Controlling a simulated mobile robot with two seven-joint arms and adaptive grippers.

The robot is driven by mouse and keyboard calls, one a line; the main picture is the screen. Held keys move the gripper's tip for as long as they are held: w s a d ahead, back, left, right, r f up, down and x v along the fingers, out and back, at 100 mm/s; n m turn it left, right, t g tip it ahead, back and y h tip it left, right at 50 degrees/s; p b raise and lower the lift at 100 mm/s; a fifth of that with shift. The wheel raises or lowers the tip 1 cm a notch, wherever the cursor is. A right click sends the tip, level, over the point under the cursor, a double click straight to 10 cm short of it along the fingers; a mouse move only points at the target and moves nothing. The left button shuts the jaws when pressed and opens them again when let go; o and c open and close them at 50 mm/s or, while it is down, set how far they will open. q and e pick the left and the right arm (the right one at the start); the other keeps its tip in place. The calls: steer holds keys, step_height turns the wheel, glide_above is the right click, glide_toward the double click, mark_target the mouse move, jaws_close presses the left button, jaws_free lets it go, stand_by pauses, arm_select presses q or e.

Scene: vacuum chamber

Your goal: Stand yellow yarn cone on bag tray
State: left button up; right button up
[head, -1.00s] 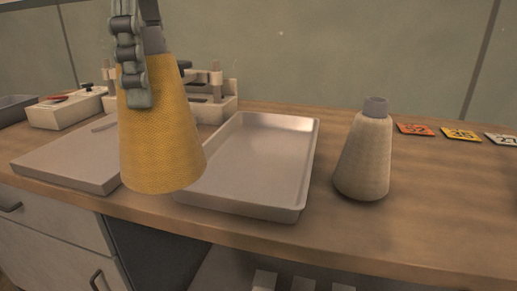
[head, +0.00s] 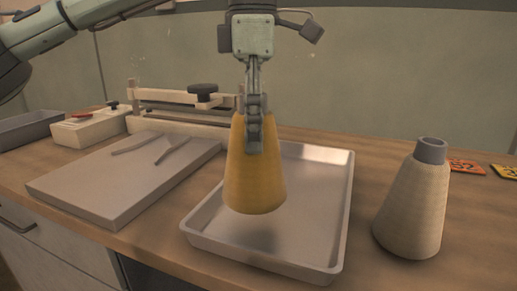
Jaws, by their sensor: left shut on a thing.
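The yellow yarn cone (head: 254,182) hangs upright in the head view, its narrow end up. My left gripper (head: 254,140) is shut on its upper part, and the fingers hide the cone's top. The metal bag tray (head: 341,215) lies on the wooden bench below and behind the cone. The cone's base appears over the tray's left-middle part, above its floor, with a soft shadow on the floor beneath. My right gripper is not in view.
A cream yarn cone with a grey top (head: 413,212) stands right of the tray. A flat grey slab (head: 122,180) with two thin bars lies left. A wooden-framed device (head: 185,110), a small box (head: 92,127) and number tags (head: 466,167) are farther back.

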mark_target(254, 184)
arm_select(q)
steer(key=f, duration=0.4)
steer(key=shift+w+d+f, duration=0.2)
steer(key=shift+w+d, duration=0.05)
steer(key=shift+w, duration=0.05)
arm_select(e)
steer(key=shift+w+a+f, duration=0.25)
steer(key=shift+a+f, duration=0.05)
arm_select(q)
steer(key=shift+f, duration=0.15)
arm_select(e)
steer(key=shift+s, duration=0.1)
arm_select(q)
steer(key=o, duration=1.9)
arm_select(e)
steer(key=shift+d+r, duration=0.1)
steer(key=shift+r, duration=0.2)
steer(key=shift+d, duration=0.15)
